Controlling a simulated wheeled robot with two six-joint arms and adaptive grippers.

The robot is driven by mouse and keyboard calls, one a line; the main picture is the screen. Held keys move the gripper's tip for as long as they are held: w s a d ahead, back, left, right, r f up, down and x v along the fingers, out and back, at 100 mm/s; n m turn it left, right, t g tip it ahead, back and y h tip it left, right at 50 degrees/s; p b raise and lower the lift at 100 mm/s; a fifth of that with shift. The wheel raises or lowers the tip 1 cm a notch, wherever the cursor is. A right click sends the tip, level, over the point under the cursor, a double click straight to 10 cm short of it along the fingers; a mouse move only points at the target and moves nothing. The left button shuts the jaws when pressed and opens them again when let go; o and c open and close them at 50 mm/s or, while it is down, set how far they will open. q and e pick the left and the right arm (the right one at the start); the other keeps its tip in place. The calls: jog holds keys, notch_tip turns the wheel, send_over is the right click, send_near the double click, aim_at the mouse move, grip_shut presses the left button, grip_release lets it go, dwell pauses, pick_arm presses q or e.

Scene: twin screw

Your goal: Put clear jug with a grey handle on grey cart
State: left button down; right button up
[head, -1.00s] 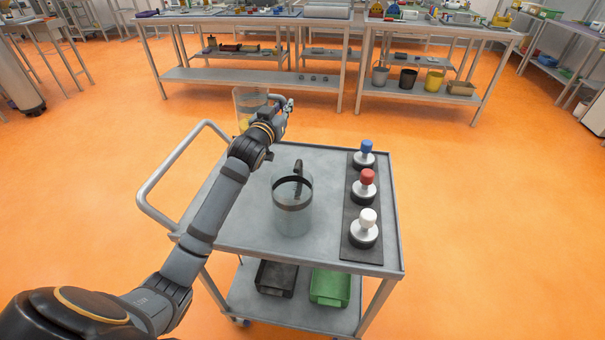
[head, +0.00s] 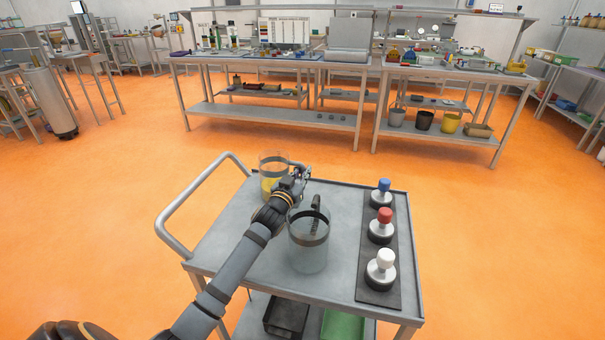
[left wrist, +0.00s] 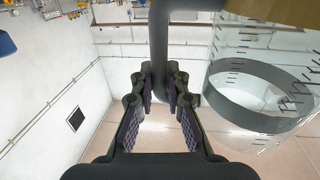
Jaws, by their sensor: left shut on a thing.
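The clear jug with a grey handle (head: 272,163) holds some yellow liquid and shows at the far left corner of the grey cart (head: 340,285). My left gripper (head: 303,173) is shut on its handle. In the left wrist view, the grey handle (left wrist: 160,35) runs between the fingers (left wrist: 160,85), with the clear wall and dark band of the jug (left wrist: 255,95) at right. My forearm hides part of the jug's lower end, so I cannot tell whether it touches the cart top. My right gripper is out of view.
A second clear jug (head: 308,252) with a dark handle stands mid-cart, close to my left arm. A dark mat (head: 378,285) at right carries blue, red and white-knobbed pieces. The cart has a rail (head: 170,215) at left. Workbenches (head: 270,115) stand far behind.

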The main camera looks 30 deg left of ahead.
pick_arm(q)
jog(key=c, duration=1.4)
grip_release()
jog(key=shift+o, duration=0.2)
jog(key=s+d+b, duration=0.1)
jog(key=s, duration=1.1)
jog(key=shift+d, duration=0.2)
